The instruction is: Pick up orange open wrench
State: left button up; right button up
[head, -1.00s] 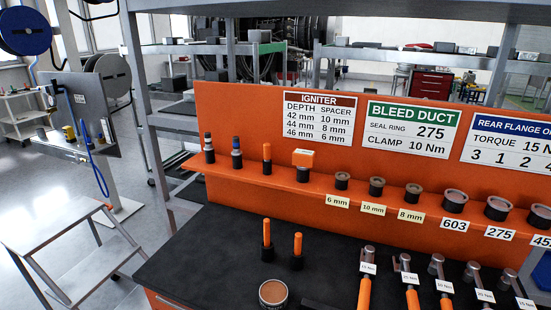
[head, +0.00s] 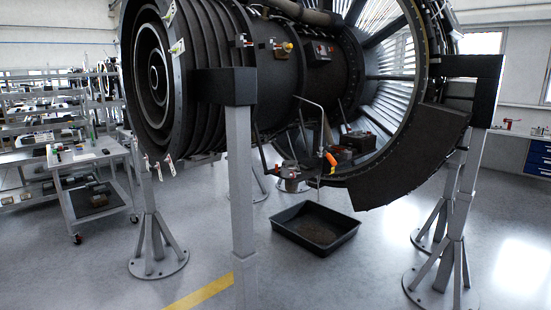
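No open wrench can be made out for certain in the head view. A small orange item (head: 331,160) shows at the lower inside edge of the engine, and it is too small to tell what it is. Neither of my grippers is in view.
A large turbofan engine (head: 300,75) hangs on grey stands (head: 240,180) with wide round feet. A black drip tray (head: 316,228) lies on the floor below it. A cart (head: 98,156) stands at the left, a blue drawer cabinet (head: 538,157) at the far right. The front floor is mostly clear.

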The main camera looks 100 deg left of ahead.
aim_at(333, 161)
jog(key=u, duration=1.85)
jog(key=l+u, duration=0.1)
jog(key=u, duration=0.4)
jog(key=l+u, duration=0.1)
jog(key=u, duration=0.35)
jog(key=l+u, duration=0.15)
jog(key=u, duration=0.35)
jog(key=l, duration=0.4)
